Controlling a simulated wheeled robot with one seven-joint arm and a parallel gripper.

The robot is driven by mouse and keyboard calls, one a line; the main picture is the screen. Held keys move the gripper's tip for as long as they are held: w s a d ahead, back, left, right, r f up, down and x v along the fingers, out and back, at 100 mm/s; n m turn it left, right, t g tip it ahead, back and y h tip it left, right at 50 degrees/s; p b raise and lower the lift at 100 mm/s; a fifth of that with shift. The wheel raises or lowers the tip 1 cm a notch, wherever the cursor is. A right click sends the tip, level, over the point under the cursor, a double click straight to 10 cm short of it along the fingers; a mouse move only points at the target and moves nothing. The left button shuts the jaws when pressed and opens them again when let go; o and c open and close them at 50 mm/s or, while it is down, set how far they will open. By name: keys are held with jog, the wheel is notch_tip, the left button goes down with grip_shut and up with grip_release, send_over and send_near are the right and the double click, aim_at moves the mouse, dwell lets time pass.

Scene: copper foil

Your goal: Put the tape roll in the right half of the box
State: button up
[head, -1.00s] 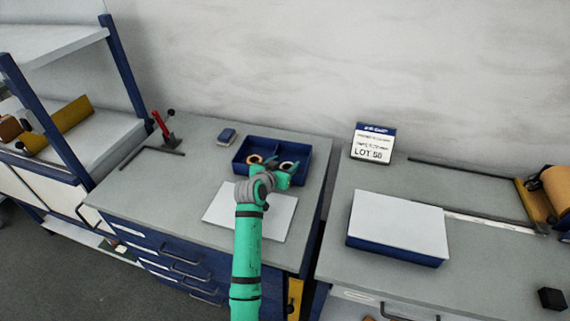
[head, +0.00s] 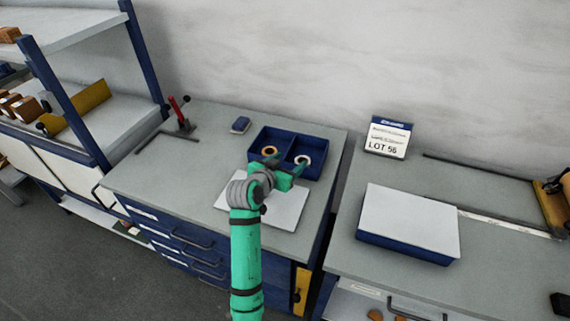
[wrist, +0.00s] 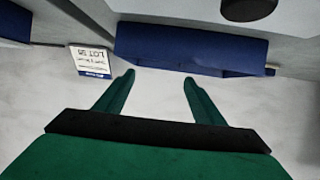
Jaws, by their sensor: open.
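The blue box (head: 258,132) stands at the back of the left bench, split by a divider into left and right halves. A tan ring-shaped roll (head: 269,150) lies in the left half. A whitish ring-shaped roll (head: 302,159) with a dark centre lies in the right half. My green gripper (head: 294,170) is at the box's front edge, just in front of the whitish roll. In the wrist view my gripper (wrist: 158,78) is open with nothing between its fingers. A blue panel (wrist: 190,48), probably part of the box, shows beyond the fingertips.
A white sheet (head: 288,210) lies in front of the box, partly under my arm. A red-handled clamp (head: 181,113) and small blue block (head: 241,124) are to the left. A LOT 56 sign (head: 388,137) and white-topped blue box (head: 408,220) stand on the right bench.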

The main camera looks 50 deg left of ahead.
jog(key=shift+v, duration=1.25)
jog(key=shift+a, duration=0.15)
